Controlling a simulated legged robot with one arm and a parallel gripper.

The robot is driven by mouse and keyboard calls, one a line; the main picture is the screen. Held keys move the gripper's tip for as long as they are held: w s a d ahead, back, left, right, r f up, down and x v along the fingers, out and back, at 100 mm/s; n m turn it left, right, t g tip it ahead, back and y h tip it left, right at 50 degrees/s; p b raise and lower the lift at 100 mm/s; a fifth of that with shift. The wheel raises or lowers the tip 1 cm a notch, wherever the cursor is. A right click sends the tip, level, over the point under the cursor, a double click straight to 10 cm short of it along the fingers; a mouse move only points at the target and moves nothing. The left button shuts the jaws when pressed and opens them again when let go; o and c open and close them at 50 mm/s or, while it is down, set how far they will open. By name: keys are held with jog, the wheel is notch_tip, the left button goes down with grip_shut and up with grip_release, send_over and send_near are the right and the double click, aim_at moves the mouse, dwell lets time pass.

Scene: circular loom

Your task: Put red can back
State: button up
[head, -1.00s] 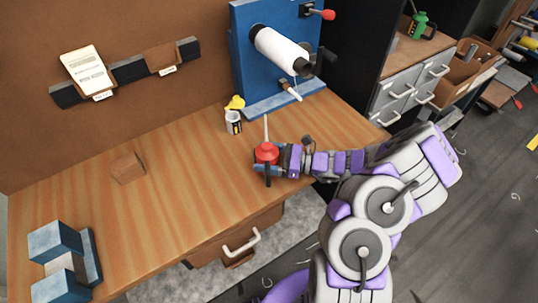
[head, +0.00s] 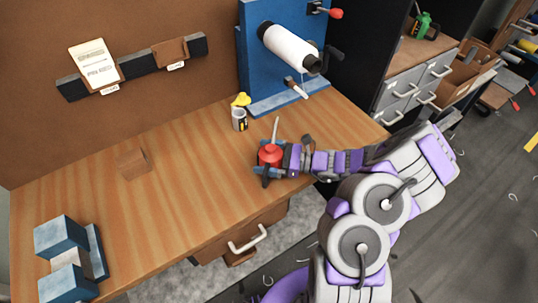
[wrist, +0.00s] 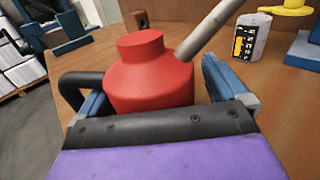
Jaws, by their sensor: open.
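The red can (head: 269,154), an oil can with a long grey spout and a dark handle, stands upright on the wooden workbench (head: 190,165) near its front right edge. In the wrist view the red can (wrist: 148,82) sits between the two blue fingers of my gripper (wrist: 155,105). In the head view my gripper (head: 268,160) reaches in from the right around the can. The fingers are open, with a gap visible beside the right finger. The can's base is hidden in the wrist view.
A white cup with a yellow top (head: 239,118) stands behind the can, before the blue loom stand (head: 262,60) with its white roll. A wooden block (head: 134,163) and a blue fixture (head: 68,255) are at left. The bench middle is clear.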

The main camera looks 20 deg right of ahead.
jog(key=p+v, duration=0.4)
jog(key=v, duration=1.2)
jog(key=shift+d, duration=0.3)
jog(key=shift+s+d, duration=0.25)
jog(key=shift+d, duration=0.35)
jog(key=shift+a, duration=0.3)
jog(key=s+a+r+n+g+h, duration=0.2)
jog(key=s+a+r+n+g, duration=0.2)
jog(key=a+r+n+g, duration=0.35)
jog(key=s+a+r+n+g+h, duration=0.2)
jog(key=s+a+r+n+g, duration=0.2)
jog(key=a+r+n, duration=0.55)
jog(key=s+d+r+n+t+h, duration=0.1)
jog(key=s+n+h, duration=0.2)
jog(key=s+h, duration=0.3)
jog(key=s+d+r+n+t+h, duration=0.1)
jog(key=s+h, duration=0.5)
jog(key=s, duration=0.6)
jog(key=shift+d+n, duration=0.3)
jog(key=shift+n, duration=0.6)
